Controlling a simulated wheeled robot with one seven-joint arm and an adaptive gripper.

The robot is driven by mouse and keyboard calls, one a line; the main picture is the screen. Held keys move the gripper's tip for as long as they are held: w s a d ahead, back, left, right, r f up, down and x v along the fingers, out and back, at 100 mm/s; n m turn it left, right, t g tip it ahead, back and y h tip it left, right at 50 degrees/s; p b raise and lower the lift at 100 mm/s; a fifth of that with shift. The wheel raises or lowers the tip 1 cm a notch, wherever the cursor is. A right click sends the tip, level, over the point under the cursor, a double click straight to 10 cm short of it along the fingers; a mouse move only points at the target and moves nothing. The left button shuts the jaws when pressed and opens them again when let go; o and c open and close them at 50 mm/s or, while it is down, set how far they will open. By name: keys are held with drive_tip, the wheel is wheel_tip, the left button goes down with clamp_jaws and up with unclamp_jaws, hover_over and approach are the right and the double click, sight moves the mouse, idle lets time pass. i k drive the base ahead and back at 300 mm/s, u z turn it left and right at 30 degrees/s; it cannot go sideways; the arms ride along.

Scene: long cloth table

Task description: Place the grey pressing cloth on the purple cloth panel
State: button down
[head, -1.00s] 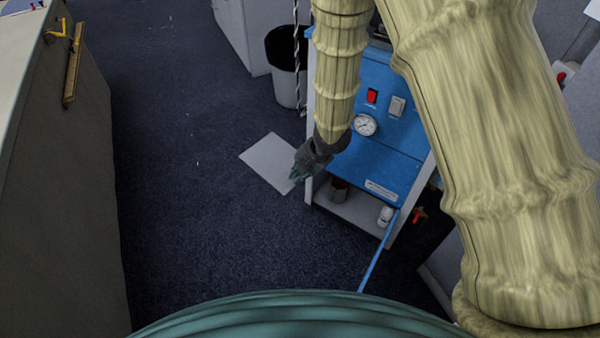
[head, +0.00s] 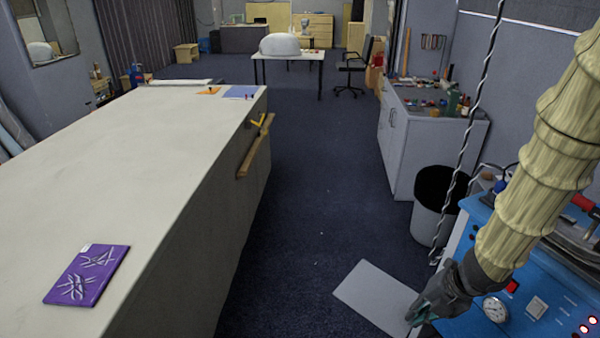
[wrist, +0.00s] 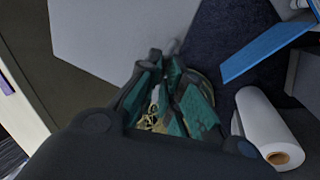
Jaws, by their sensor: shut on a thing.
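The grey pressing cloth (head: 372,294) is a flat, pale grey sheet in the lower middle of the head view, held out over the dark floor beside the table. My gripper (head: 420,309) is shut on its right-hand edge. In the wrist view the cloth (wrist: 125,38) extends flat up and left from the fingers (wrist: 168,92). The purple cloth panel (head: 98,285) lies flat on the long table at the lower left of the head view, with pale strips or marks on it. My gripper is well to its right, across the table edge.
The long table (head: 130,165) has a wide bare top; a wooden piece (head: 256,147) juts from its right side. A blue machine (head: 470,318) and a bin (head: 428,222) stand at the right. A white roll (wrist: 265,130) shows in the wrist view. Open floor lies between.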

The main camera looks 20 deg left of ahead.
sight(89, 271)
drive_tip(key=u, duration=0.7)
drive_tip(key=i, duration=2.4)
drive_tip(key=u, duration=3.5)
